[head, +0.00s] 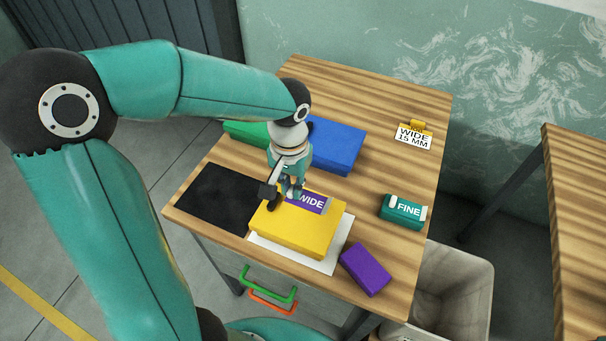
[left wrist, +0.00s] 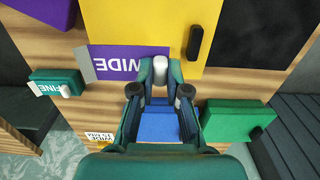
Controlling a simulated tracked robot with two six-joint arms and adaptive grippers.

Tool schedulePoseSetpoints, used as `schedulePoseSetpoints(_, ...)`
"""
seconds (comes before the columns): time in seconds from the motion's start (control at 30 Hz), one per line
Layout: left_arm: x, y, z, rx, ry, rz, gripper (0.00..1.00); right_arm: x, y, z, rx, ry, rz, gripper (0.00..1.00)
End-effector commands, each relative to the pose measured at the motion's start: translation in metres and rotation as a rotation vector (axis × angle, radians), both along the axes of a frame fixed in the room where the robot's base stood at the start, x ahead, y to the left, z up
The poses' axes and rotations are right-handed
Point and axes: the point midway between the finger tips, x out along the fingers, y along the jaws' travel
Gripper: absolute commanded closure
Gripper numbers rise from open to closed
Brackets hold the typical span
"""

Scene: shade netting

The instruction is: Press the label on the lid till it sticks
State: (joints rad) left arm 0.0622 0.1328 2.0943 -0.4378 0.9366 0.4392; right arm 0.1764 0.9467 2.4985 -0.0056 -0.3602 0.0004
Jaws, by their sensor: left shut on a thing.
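The yellow box (head: 300,233) sits on a white sheet (head: 340,250) near the front of the wooden table. A purple label (head: 312,203) reading WIDE lies at the back edge of its lid, and in the left wrist view the label (left wrist: 125,65) reaches past that edge. It has a grey end strip. My left gripper (left wrist: 161,85) points down at the lid and is shut on the label, at a white rounded tab (left wrist: 161,70). The fingers hide part of the label. I cannot tell whether it lies fully flat. My right gripper is out of view.
A blue box (head: 336,146) and a green box (head: 246,132) stand behind. A black mat (head: 217,196) lies left. A green FINE piece (head: 404,211), a purple block (head: 366,269) and a WIDE 15 MM sign (head: 413,137) lie right. A bin (head: 455,295) stands beside the table.

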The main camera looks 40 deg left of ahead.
Motion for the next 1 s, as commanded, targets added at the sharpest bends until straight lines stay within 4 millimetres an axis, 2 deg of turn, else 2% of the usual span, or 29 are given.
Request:
schedulePoseSetpoints(0.47,0.001,-0.001,-0.002,0.0,0.0,-0.004,0.97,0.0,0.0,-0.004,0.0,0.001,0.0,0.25)
schedulePoseSetpoints(0.67,0.001,-0.001,-0.015,0.0,0.001,-0.003,0.97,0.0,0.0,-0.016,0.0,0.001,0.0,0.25)
schedulePoseSetpoints(1.0,0.001,-0.001,-0.048,0.0,0.002,-0.002,0.97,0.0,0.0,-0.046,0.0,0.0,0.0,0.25)
